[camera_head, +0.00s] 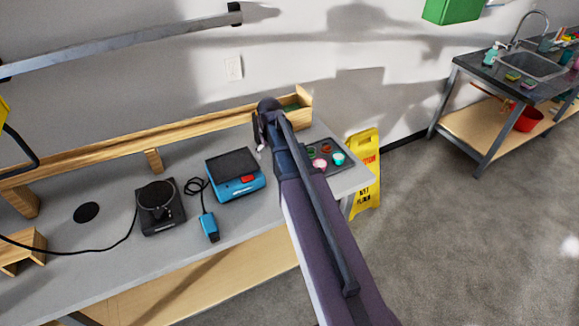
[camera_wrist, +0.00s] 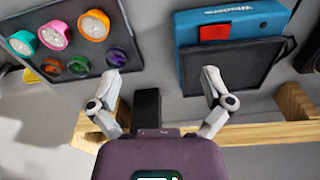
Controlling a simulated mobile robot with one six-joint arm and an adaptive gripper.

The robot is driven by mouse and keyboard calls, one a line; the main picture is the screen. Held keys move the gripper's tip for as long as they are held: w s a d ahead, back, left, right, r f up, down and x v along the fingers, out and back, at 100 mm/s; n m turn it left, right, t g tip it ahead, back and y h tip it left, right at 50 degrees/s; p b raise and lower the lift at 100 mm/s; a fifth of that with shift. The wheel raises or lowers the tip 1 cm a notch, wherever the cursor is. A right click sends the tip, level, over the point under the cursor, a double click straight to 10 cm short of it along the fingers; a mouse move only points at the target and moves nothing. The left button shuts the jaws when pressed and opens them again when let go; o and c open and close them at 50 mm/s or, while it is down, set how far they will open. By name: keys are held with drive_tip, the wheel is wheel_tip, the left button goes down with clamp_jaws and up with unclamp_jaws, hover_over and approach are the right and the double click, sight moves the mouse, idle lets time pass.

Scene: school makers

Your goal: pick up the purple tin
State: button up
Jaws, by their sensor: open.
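The purple tin (camera_wrist: 117,57) is small and round. In the wrist view it sits at the right end of a row of darker-looking tins on a dark tray (camera_wrist: 125,18), beside a green tin (camera_wrist: 79,65) and an orange-brown tin (camera_wrist: 52,67). I cannot make it out in the head view, where my arm covers part of the tray (camera_head: 345,168). My gripper (camera_wrist: 160,82) is open, with nothing between its fingers. In the wrist view its left finger appears just below the purple tin; I cannot tell the height gap. In the head view my gripper (camera_head: 262,135) is over the bench's back part.
Pink (camera_wrist: 55,35), teal (camera_wrist: 22,42) and orange (camera_wrist: 95,25) tins share the tray. A blue device (camera_wrist: 240,20) with a dark panel stands nearby. A wooden rail (camera_head: 100,160) runs along the bench's back. A yellow floor sign (camera_head: 367,165) stands past the bench end.

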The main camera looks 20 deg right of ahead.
drive_tip(key=w+d+f+b, duration=0.2)
drive_tip(key=w+d+f, duration=0.1)
drive_tip(key=w+d, duration=0.6)
drive_tip(key=d, duration=0.2)
drive_tip(key=shift+w+d+m+t, duration=0.3)
drive_tip(key=shift+m, duration=0.1)
drive_tip(key=shift+f+b, duration=0.25)
drive_tip(key=shift+b, duration=0.05)
drive_tip(key=f+b, duration=0.5)
drive_tip(key=w+f+b, duration=0.1)
drive_tip(key=f+b, duration=0.2)
drive_tip(key=shift+d+f, duration=0.1)
drive_tip(key=shift+f, duration=0.05)
drive_tip(key=shift+f, duration=0.1)
drive_tip(key=f+b, duration=0.3)
drive_tip(key=b, duration=0.1)
drive_tip(key=shift+s+f, duration=0.2)
drive_tip(key=shift+w+f+b, duration=0.15)
drive_tip(key=shift+f+b, duration=0.65)
drive_tip(key=shift+f, duration=0.05)
drive_tip(key=c, duration=1)
